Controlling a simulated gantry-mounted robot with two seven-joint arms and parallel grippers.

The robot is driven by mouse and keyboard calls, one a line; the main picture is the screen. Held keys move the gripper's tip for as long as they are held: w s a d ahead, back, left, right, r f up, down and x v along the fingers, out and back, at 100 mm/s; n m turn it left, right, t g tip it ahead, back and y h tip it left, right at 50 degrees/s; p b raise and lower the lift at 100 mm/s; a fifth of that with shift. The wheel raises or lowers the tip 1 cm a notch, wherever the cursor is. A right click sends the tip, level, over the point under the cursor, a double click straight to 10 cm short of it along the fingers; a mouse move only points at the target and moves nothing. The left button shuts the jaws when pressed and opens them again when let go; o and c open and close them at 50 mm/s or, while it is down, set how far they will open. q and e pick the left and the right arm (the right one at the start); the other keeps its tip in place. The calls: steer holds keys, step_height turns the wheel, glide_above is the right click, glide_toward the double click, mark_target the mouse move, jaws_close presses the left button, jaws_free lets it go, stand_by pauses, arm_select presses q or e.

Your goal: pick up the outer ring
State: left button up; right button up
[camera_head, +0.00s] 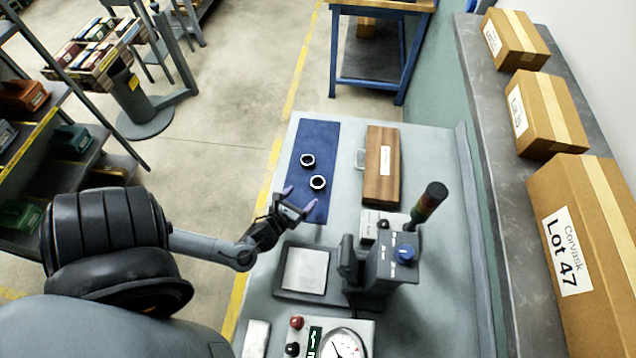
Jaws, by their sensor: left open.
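Two small dark-and-white rings lie on a blue mat (322,142) on the light grey bench. One ring (308,160) is farther back and to the left. The other ring (317,182) is nearer and slightly to the right. I cannot tell from this view which of them is the outer ring. My left gripper (298,200) is open over the near part of the mat, just in front of and left of the nearer ring. Its purple-grey fingertips are apart, with no ring seen between them. My right gripper is not in view.
A wooden case (382,165) lies right of the mat. A grey machine (385,262) with a blue knob and signal light (428,203) stands nearer, beside a square plate (305,269). A gauge panel (340,342) is at the front. Boxes (560,240) line the right-hand shelf.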

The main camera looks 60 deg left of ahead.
mark_target(321, 178)
arm_select(q)
steer(key=x, duration=0.4)
steer(key=shift+w+r, duration=0.15)
steer(key=shift+r, duration=0.2)
steer(key=shift+x, duration=3.05)
steer(key=shift+d+f, duration=0.1)
steer(key=shift+d, duration=0.1)
steer(key=c, duration=1.2)
